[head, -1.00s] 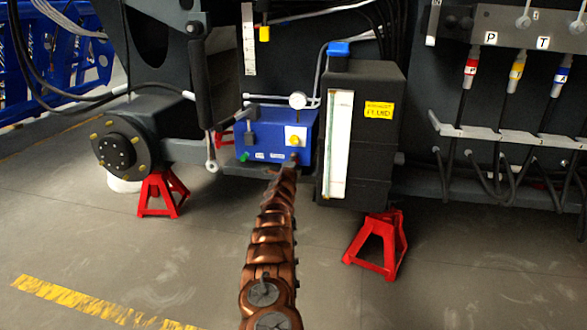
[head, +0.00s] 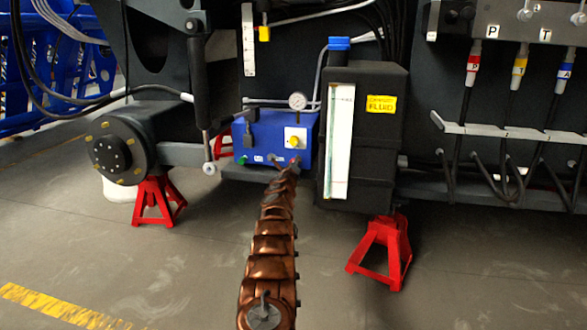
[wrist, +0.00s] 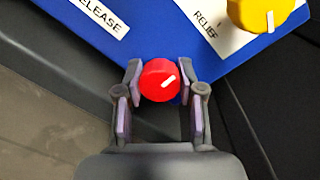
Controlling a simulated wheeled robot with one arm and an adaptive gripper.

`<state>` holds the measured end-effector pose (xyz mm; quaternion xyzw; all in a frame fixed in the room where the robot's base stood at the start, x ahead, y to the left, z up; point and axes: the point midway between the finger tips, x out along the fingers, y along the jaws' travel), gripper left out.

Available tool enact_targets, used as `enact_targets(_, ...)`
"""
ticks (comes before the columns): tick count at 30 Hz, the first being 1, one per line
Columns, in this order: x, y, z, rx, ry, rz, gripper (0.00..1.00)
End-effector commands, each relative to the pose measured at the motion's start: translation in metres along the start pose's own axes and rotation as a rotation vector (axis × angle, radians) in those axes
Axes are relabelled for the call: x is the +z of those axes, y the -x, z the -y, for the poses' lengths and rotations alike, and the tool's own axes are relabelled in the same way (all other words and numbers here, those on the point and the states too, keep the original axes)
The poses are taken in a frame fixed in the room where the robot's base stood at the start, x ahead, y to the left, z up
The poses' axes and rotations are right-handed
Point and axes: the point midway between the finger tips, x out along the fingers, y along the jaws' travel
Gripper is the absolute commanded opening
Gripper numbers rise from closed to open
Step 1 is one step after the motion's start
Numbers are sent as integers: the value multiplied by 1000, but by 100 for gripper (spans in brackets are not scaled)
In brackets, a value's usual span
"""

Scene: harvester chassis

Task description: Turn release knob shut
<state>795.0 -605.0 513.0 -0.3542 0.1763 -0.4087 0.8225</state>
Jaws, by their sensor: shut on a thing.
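A red knob (wrist: 160,80) with a white pointer line sits at the lower edge of the blue box (wrist: 115,50) in the wrist view. Its line points to the upper right. My gripper (wrist: 160,82) has a finger on each side of the knob and is shut on it. A white RELEASE label (wrist: 97,15) is on the box to the upper left of the knob. In the head view, my gripper (head: 290,166) reaches the front lower right of the blue box (head: 262,135); the knob is small and mostly hidden there.
A yellow knob (wrist: 262,14) beside a RELIEF label is up and right of my gripper. A black fluid tank (head: 372,130) stands close right of the box. Red jack stands (head: 380,250) support the chassis. The floor in front is clear.

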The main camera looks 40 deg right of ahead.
Motion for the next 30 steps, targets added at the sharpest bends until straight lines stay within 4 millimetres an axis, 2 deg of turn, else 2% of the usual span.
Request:
enact_targets(1, -5, -1, 3, -6, -13, -5, 3)
enact_targets(18, -5, -1, 3, -7, -45, -5, 3)
enact_targets(19, -5, -1, 3, -7, -45, -5, 39)
enact_targets(26, -2, 0, 1, -4, -44, -2, 63)
enact_targets(30, 0, 0, 0, -2, -44, 0, 64)
